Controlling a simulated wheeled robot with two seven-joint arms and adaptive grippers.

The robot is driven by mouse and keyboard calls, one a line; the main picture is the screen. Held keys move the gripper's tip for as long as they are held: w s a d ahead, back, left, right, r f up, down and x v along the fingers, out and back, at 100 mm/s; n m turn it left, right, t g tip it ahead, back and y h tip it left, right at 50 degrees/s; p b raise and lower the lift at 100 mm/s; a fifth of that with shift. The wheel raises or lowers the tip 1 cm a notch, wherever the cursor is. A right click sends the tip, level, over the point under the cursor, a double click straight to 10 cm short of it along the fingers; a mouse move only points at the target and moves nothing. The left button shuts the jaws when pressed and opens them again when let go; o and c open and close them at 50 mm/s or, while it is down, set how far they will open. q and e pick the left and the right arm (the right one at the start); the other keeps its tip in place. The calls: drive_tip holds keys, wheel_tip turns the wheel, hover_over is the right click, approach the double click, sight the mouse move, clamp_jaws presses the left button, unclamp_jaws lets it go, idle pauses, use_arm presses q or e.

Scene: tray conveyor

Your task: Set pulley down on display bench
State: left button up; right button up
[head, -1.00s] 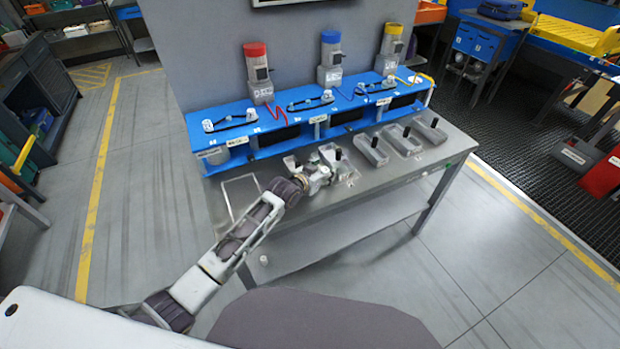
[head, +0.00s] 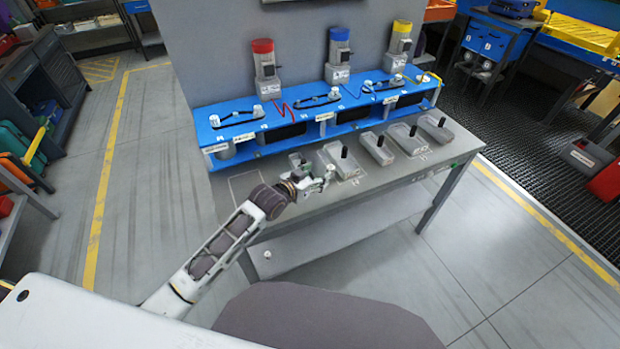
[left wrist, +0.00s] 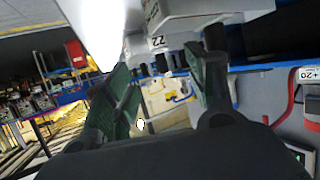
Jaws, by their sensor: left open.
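The display bench (head: 330,203) is a grey metal table with a blue rack along its back. My left gripper (head: 318,183) is over the bench's front left part, close to the grey trays. In the left wrist view its green-padded fingers (left wrist: 160,100) are spread apart, and I make out nothing held between them. Small white pulley-like wheels (head: 214,121) with black belts sit on the rack. A small white round piece (head: 268,254) shows below the bench top; I cannot tell whether it is a pulley. My right gripper is out of view.
Grey trays with black upright handles, such as one at the middle (head: 378,148), line the bench front. The blue rack (head: 285,133) and motors with red (head: 263,46), blue and yellow caps stand behind. An outlined bare patch (head: 246,187) lies at the bench's left end.

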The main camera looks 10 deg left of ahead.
use_arm(q)
drive_tip(key=shift+v, duration=1.3)
